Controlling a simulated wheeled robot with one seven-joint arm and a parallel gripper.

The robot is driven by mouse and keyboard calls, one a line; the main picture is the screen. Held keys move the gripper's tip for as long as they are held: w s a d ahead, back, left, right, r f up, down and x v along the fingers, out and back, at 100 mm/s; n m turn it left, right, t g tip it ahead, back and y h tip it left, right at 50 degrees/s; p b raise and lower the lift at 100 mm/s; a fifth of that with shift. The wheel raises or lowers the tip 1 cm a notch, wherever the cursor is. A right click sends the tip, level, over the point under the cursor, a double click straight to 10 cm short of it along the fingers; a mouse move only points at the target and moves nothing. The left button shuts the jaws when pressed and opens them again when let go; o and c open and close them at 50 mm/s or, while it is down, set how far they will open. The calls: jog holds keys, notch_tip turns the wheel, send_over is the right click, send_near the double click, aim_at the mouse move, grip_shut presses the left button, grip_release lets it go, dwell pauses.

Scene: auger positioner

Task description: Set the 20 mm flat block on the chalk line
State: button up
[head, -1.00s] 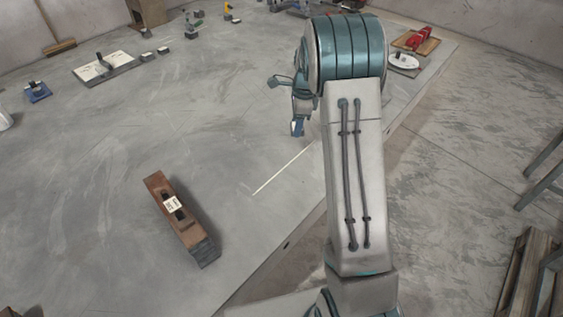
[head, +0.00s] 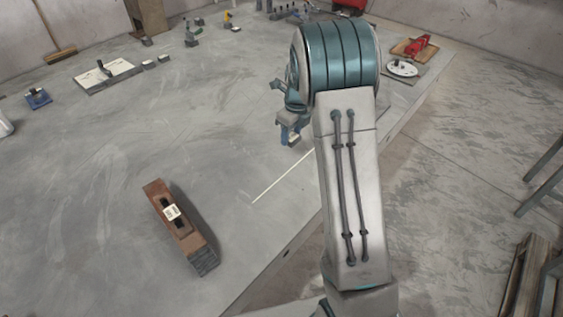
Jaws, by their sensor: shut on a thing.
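The chalk line (head: 283,176) is a thin white stroke on the grey slab; its far end runs up towards my arm. My gripper (head: 290,138) is small in the view, left of my arm and near the line's far end. It is shut on a small grey block (head: 296,142), mostly hidden by the fingers. I cannot read its size or tell whether it touches the slab.
A brown wooden tool with a white label (head: 178,225) lies left of the line. A white board (head: 108,73), small blocks (head: 163,58) and a blue item (head: 38,98) lie further back. The slab's edge (head: 295,240) drops off at right. The slab's middle is clear.

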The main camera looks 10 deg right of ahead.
send_over(280, 169)
jog(key=f, duration=0.3)
jog(key=shift+s+d+f, duration=0.2)
jog(key=shift+f, duration=1.95)
jog(key=shift+f, duration=0.2)
jog(key=o, duration=1.2)
jog(key=shift+r, duration=0.15)
